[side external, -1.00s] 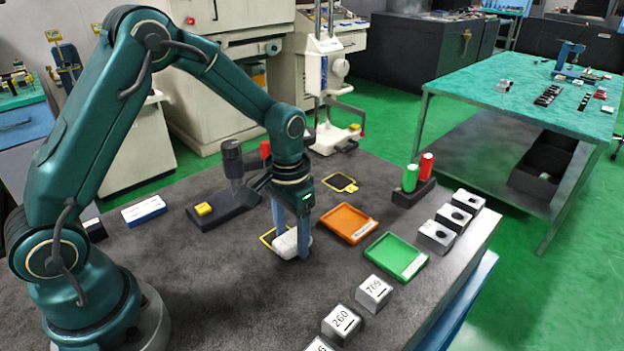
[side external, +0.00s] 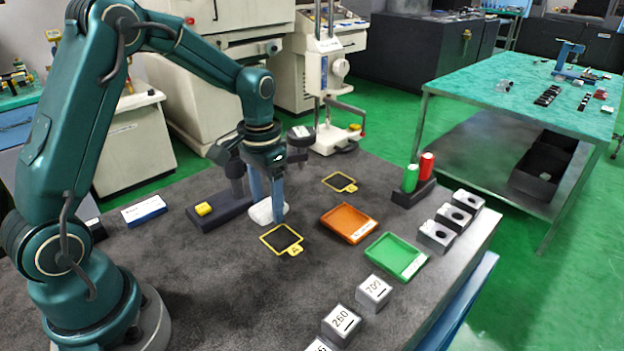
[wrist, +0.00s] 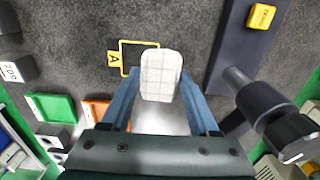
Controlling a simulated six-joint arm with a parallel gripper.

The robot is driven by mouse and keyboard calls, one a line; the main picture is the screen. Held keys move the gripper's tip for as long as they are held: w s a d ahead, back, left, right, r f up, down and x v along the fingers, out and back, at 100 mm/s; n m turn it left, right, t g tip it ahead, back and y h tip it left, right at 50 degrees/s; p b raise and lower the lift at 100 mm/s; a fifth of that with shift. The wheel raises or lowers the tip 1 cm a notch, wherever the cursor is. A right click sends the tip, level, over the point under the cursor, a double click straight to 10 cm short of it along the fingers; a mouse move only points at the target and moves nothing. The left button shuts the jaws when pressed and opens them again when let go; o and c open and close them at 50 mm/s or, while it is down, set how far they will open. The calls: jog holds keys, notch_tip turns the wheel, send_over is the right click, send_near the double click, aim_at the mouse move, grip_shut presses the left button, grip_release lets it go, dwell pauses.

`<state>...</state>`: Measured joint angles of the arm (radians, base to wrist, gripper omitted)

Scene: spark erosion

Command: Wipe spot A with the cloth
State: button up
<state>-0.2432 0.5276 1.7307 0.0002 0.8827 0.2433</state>
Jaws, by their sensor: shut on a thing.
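My gripper (side external: 265,195) is shut on a white folded cloth (side external: 262,212). The cloth, with a faint grid pattern, also shows between the fingers in the wrist view (wrist: 161,75). Spot A (side external: 282,239) is a dark square in a yellow frame with a tag marked A. It lies on the dark bench top, just in front and to the right of the cloth in the side view. In the wrist view, spot A (wrist: 128,57) is partly hidden behind the cloth. I cannot tell whether the cloth touches the bench.
A second yellow-framed spot (side external: 340,182) lies farther back. An orange tray (side external: 347,223) and a green tray (side external: 396,256) are to the right. A dark stand with a yellow block (side external: 204,209) is at left. Numbered grey blocks (side external: 374,291) line the front right.

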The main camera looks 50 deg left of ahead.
jog(key=shift+r, duration=2.25)
jog(key=shift+s, duration=0.1)
